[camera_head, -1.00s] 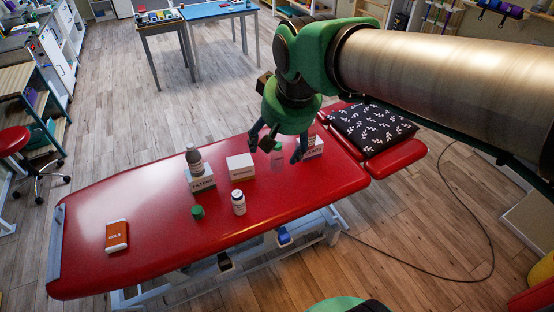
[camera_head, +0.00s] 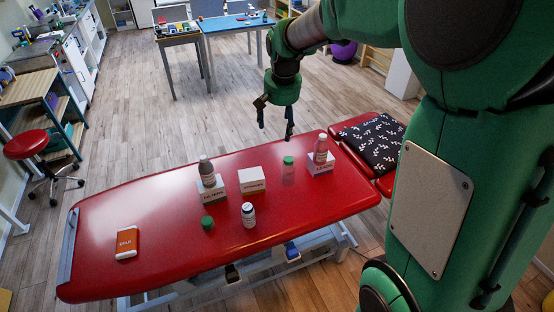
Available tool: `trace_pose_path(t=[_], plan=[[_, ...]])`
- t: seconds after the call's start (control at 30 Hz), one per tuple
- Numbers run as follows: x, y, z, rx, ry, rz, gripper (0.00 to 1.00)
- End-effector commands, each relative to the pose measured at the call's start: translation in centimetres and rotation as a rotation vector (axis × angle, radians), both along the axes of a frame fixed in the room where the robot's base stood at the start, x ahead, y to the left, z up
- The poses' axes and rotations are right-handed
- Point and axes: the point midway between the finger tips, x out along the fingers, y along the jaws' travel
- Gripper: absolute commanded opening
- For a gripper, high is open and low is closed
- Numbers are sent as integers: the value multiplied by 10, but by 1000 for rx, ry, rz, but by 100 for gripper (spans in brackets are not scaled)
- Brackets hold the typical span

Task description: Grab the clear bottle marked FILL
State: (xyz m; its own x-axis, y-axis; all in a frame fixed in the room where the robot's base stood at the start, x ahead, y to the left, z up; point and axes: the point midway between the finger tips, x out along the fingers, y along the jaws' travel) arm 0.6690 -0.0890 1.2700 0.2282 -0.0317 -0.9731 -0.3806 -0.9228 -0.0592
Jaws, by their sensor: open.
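A clear bottle with a green cap (camera_head: 288,174) stands upright on the red treatment table (camera_head: 165,215), between two white boxes. No marking on it can be read. My gripper (camera_head: 275,131) is open and empty. It points down in the air, above and a little left of the clear bottle in the picture, apart from it. A grey-capped bottle (camera_head: 207,173) stands on the left white box (camera_head: 211,194). The word FILL is not readable on any bottle.
A plain-topped white box (camera_head: 252,181) stands left of the clear bottle. A small white bottle (camera_head: 248,215) and a low green item (camera_head: 207,223) stand nearer the front edge. An orange item (camera_head: 127,243) lies far left. A patterned black pillow (camera_head: 372,139) lies at the right end.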

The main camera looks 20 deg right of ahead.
Motion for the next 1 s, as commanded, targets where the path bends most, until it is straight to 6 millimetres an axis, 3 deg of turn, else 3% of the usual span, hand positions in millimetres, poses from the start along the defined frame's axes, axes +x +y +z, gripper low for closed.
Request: trace_pose_path(t=[0.2, 0.57, 1.0], plan=[[46, -21, -37, 13, 38, -56, 73], [109, -56, -112, 34, 95, -147, 73], [167, -100, -225, 56, 166, -259, 73]])
